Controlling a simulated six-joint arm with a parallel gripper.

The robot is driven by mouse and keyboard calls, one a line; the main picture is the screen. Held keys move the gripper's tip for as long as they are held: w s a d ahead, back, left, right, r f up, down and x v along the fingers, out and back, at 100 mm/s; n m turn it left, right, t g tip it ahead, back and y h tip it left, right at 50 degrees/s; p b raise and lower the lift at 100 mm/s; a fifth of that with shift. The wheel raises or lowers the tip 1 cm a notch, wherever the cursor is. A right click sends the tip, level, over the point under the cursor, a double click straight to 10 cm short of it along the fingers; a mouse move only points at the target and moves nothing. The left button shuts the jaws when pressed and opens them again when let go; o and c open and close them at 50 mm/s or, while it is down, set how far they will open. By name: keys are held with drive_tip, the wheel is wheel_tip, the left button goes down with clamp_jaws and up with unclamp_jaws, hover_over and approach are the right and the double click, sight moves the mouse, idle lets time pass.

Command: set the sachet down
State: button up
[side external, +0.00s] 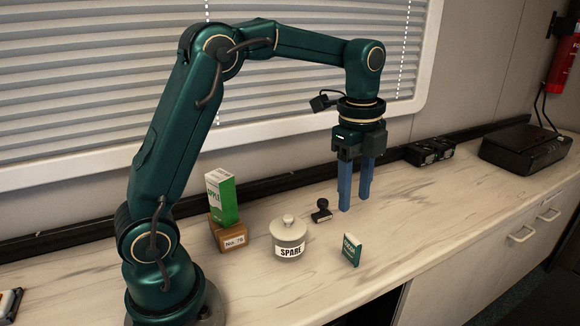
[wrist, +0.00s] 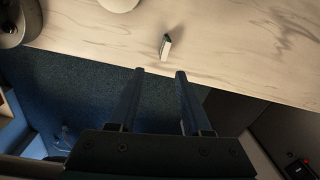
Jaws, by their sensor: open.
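The sachet (side external: 351,250), small and dark green with white lettering and a pale lower part, stands upright on the pale counter, near its front edge. It also shows, small, in the wrist view (wrist: 166,47), beyond my fingertips. My gripper (side external: 354,203) is open and empty, with its blue fingers pointing down. It hangs above the counter, higher than the sachet and apart from it. In the wrist view, my gripper (wrist: 160,73) has a clear gap between its two fingers.
A lidded pot labelled SPARE (side external: 288,238) stands left of the sachet, with a black stamp (side external: 321,211) behind. A green and white APPLE carton (side external: 222,196) sits on a brown box (side external: 232,234). A black case (side external: 525,147) stands far right. Counter right of the sachet is clear.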

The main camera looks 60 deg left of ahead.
drive_tip(key=s+d+n+t, duration=0.1)
drive_tip(key=s+n+t, duration=0.1)
drive_tip(key=s+n, duration=0.6)
drive_tip(key=s+d+r+n+t, duration=0.1)
drive_tip(key=s+d+n+t, duration=0.1)
drive_tip(key=s+n, duration=0.6)
drive_tip(key=shift+d+t, duration=0.25)
drive_tip(key=shift+t, duration=0.25)
